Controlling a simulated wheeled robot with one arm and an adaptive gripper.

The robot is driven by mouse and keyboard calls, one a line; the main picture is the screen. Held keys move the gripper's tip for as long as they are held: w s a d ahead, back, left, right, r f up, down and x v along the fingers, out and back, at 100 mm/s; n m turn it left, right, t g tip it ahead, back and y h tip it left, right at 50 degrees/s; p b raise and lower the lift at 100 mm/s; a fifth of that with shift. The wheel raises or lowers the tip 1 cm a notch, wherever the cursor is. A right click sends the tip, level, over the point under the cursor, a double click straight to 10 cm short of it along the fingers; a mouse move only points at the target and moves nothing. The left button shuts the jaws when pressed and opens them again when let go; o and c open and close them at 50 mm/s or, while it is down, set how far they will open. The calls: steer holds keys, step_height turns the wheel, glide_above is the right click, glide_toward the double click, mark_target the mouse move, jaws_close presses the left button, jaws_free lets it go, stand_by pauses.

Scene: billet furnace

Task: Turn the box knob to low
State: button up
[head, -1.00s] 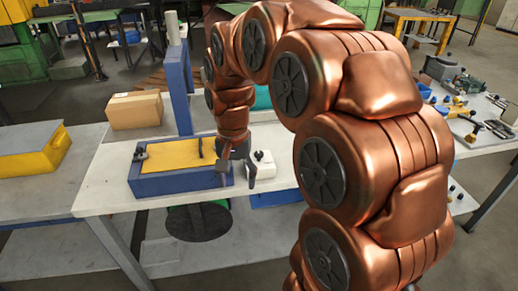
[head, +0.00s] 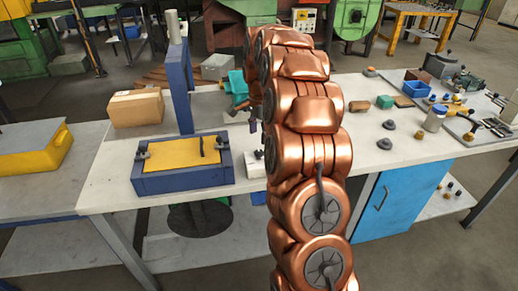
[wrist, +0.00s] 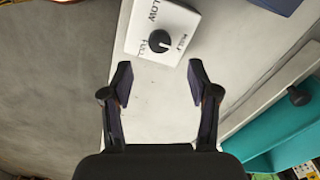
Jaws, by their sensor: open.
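A white box with a round black knob (wrist: 160,42) on its top shows at the top of the wrist view. Black labels surround the knob; LOW is at the upper left, the others are small and hard to read. A small light mark on the knob seems to point right. My gripper (wrist: 158,78) is open and empty, its two fingers apart below the box in the picture, the knob between and beyond their tips. In the head view the white box (head: 254,166) is partly hidden behind my arm, and my gripper is mostly hidden.
A blue box with a yellow top (head: 185,168) stands left of the white box, with a blue upright (head: 179,90) behind. A cardboard carton (head: 136,108) stands at the back left. A teal object (wrist: 290,135) lies right of my gripper. Small parts occupy the bench's right side.

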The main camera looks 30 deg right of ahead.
mark_target(259, 152)
steer(key=shift+f+p, duration=1.3)
steer(key=shift+f, duration=2.35)
jaws_close()
